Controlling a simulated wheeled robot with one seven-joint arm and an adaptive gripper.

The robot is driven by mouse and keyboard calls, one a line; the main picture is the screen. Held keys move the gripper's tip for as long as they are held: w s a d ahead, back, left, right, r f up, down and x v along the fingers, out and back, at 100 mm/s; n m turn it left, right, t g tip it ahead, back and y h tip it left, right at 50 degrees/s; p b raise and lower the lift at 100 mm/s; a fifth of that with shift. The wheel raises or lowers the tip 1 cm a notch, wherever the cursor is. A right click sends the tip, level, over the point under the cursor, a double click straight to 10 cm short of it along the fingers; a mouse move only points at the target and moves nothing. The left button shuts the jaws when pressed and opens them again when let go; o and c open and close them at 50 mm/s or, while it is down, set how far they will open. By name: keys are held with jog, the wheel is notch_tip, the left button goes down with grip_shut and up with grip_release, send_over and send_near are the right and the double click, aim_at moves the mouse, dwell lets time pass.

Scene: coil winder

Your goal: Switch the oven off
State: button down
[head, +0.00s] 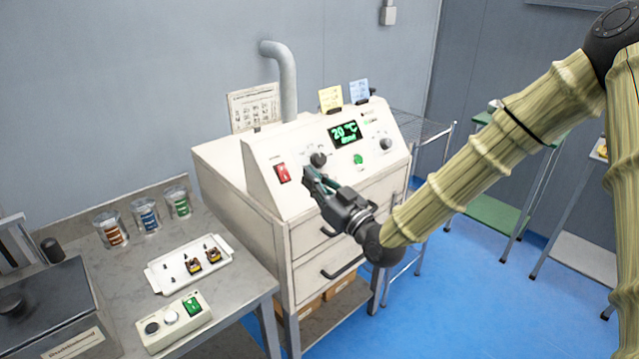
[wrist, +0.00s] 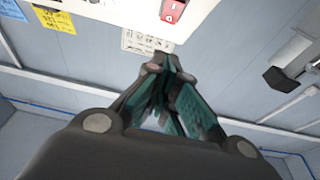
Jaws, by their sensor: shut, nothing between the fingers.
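The oven (head: 215,165) is a cream cabinet with a sloped control panel, drawers below and a bent grey pipe at its back. A red rocker switch (head: 283,173) sits at the panel's left; it also shows at the top of the wrist view (wrist: 172,11). The display (head: 344,133) is lit green and reads 20 °C. A black knob (head: 318,158) and a green button (head: 358,160) sit on the panel. My gripper (head: 309,177) is shut and empty, in front of the panel, right of the red switch and below the black knob. Contact cannot be told.
A grey bench at the left holds a white tray (head: 158,284) with small parts, several jars, and a control box (head: 172,320) with a green switch. A wire rack (head: 425,128) stands right of the oven.

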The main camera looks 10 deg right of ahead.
aim_at(283, 173)
jog(key=shift+w+a+f+p, duration=0.15)
jog(key=shift+w+a+p, duration=0.25)
jog(key=shift+w+a, duration=0.6)
jog(key=shift+w+a+f+p, duration=0.1)
jog(key=shift+w+a+p, duration=0.45)
jog(key=shift+w, duration=0.7)
jog(key=shift+w+a+f+p, duration=0.15)
jog(key=shift+w+a+p, duration=0.1)
jog(key=shift+w+a, duration=0.8)
jog(key=shift+w+d, duration=0.1)
jog(key=shift+d, duration=0.05)
jog(key=shift+a, duration=0.2)
